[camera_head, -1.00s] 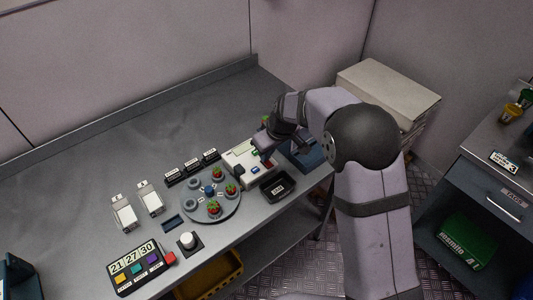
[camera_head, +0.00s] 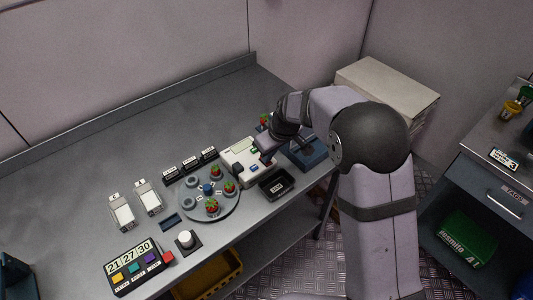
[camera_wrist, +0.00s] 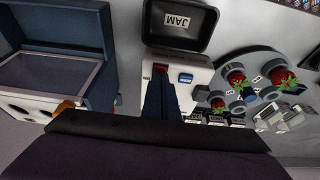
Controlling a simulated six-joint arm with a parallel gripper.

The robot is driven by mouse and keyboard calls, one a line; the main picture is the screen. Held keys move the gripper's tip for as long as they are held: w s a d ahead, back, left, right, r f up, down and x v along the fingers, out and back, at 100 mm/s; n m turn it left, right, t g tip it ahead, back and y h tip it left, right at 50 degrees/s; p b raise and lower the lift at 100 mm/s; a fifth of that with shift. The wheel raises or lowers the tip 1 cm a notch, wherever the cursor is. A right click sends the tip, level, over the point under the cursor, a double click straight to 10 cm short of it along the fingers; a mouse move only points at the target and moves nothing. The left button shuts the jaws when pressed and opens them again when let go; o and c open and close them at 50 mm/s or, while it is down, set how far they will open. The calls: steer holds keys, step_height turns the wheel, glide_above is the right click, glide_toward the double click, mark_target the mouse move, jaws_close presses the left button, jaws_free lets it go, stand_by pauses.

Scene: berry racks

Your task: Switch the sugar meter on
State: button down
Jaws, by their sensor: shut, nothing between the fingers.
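The white bench device (camera_head: 236,164), seemingly the sugar meter, stands behind the dark tray and has small green and blue parts on top. In the wrist view its white top (camera_wrist: 200,73) shows a blue button (camera_wrist: 186,78) and a red part (camera_wrist: 161,67). My gripper (camera_head: 267,159) is over the device's right side. In the wrist view the shut, empty fingers (camera_wrist: 159,96) point at the device close to the red part, left of the blue button. They partly hide the red part, and I cannot tell whether they touch it.
A dark tray labelled JAM (camera_wrist: 180,29) lies beside the device. A round plate (camera_head: 226,212) with several strawberries stands to its left. A blue box with a grey panel (camera_wrist: 57,72) is on the other side. The bench's back left is clear.

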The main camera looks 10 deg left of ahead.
mark_target(269, 164)
steer(key=shift+s+d+f, duration=0.1)
steer(key=shift+s, duration=0.05)
steer(key=shift+r, duration=0.2)
step_height(269, 164, up, 4)
steer(key=p, duration=0.2)
steer(key=shift+d+f+p, duration=0.1)
steer(key=shift+f+p, duration=0.05)
steer(key=shift+p, duration=0.25)
steer(key=b+v, duration=0.3)
steer(key=v, duration=0.7)
steer(key=b, duration=0.1)
steer(key=w+b, duration=0.1)
steer(key=b, duration=0.1)
steer(key=shift+a+r, duration=0.25)
steer(key=shift+a, duration=0.15)
steer(key=shift+f, duration=0.15)
steer(key=p+x, duration=0.1)
steer(key=x, duration=0.3)
steer(key=p+x, duration=0.1)
steer(key=x, duration=0.4)
steer(key=p+x, duration=0.2)
steer(key=x, duration=0.2)
steer(key=shift+s+d+f, duration=0.15)
steer(key=shift+s+f, duration=0.05)
steer(key=shift+f, duration=0.3)
